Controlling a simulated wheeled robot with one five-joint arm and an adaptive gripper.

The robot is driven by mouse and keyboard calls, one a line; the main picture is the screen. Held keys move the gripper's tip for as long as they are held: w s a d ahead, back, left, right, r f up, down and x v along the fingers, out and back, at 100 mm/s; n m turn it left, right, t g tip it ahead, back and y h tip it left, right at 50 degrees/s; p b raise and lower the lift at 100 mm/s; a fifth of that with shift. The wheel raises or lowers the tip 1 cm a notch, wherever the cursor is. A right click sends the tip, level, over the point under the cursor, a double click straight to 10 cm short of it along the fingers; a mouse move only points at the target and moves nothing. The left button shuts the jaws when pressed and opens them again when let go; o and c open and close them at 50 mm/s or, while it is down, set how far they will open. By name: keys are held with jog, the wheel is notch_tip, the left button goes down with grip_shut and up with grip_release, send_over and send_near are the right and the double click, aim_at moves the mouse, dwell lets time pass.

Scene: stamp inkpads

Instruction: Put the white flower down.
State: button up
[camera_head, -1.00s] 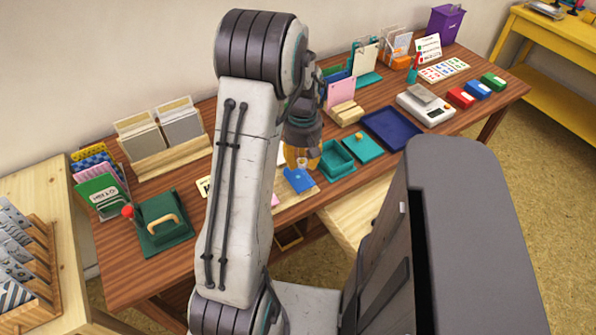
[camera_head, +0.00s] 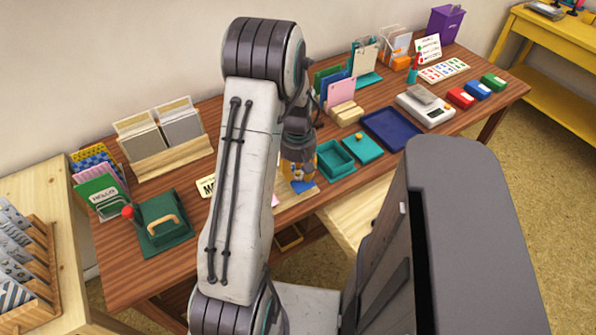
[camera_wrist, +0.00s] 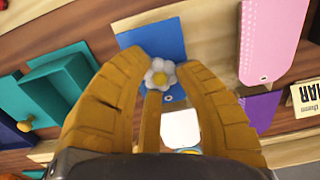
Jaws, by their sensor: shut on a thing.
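The white flower (camera_wrist: 160,75), with a yellow centre, shows between my fingertips in the wrist view. My gripper (camera_wrist: 158,72) is shut on it. Behind the flower lies a blue card (camera_wrist: 153,38) on a pale wooden board (camera_wrist: 205,30). I cannot tell whether the flower touches the card. In the head view my gripper (camera_head: 302,173) is low over the blue card (camera_head: 303,188), which it partly hides. The flower is too small to make out there.
An open teal box (camera_head: 335,160) stands just right of my gripper, with its knobbed teal lid (camera_head: 363,150) beside it. A dark blue tray (camera_head: 391,129) lies further right. A pink card (camera_head: 341,92) stands behind. A purple card (camera_wrist: 261,110) lies near the board.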

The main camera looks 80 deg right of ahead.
aim_at(297, 173)
jog(key=shift+f, duration=0.2)
jog(key=o, duration=0.7)
jog(key=shift+r, duration=0.15)
notch_tip(297, 173, up, 12)
jog(key=shift+r+p, duration=0.1)
jog(key=shift+p, duration=0.4)
jog(key=shift+w, duration=0.1)
